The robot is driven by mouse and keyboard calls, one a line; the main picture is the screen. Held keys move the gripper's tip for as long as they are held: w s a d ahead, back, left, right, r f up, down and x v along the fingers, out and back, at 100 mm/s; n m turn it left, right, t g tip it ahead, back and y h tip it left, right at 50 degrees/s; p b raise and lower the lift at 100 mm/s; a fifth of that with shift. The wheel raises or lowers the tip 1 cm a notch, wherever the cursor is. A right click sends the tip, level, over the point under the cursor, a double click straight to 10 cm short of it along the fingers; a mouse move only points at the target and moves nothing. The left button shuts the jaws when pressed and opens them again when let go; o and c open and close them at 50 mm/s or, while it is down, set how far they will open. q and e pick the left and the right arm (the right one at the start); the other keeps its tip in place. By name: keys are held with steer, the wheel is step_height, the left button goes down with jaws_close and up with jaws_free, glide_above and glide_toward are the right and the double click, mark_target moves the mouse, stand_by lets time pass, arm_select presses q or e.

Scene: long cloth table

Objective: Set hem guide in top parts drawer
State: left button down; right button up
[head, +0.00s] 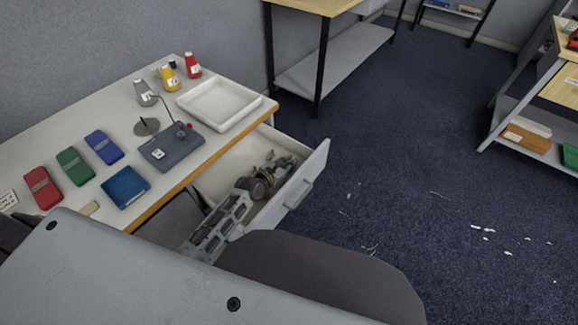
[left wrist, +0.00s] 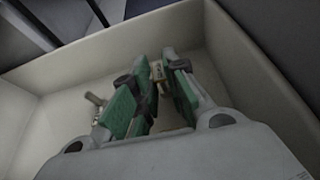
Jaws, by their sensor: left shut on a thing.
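The top parts drawer (head: 310,176) is pulled open under the white table, and its pale walls (left wrist: 250,60) surround my fingers in the left wrist view. My left gripper (head: 284,161) reaches down into the drawer, with its green fingers (left wrist: 157,88) inside the walls. It is shut on a small tan piece, apparently the hem guide (left wrist: 157,70), mostly hidden between the fingers. I cannot tell whether the piece touches the drawer floor. My right gripper is out of view.
A small metallic part (left wrist: 95,99) lies in the drawer beside the fingers. On the table (head: 75,142) are a white tray (head: 214,122), a grey device (head: 170,153), several thread cones, and red, green and blue cases. Dark floor is open to the right.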

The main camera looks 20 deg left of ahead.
arm_select(q)
steer(key=shift+f, duration=0.3)
steer(key=c, duration=1.5)
jaws_free()
steer(key=shift+o, duration=0.3)
steer(key=shift+r, duration=0.2)
steer(key=shift+s, duration=0.2)
steer(key=shift+s+a, duration=0.1)
steer(key=shift+s, duration=0.1)
steer(key=shift+p+v, duration=0.45)
steer(key=shift+v, duration=1)
steer(key=shift+s+a+r, duration=0.1)
steer(key=shift+s+r, duration=0.15)
steer(key=shift+s, duration=0.05)
steer(key=shift+s+a+r, duration=0.2)
steer(key=shift+s+r, duration=0.1)
steer(key=shift+s, duration=0.35)
steer(key=shift+p+v, duration=0.45)
steer(key=shift+v, duration=2.3)
steer(key=shift+s, duration=0.2)
steer(key=shift+a, duration=0.1)
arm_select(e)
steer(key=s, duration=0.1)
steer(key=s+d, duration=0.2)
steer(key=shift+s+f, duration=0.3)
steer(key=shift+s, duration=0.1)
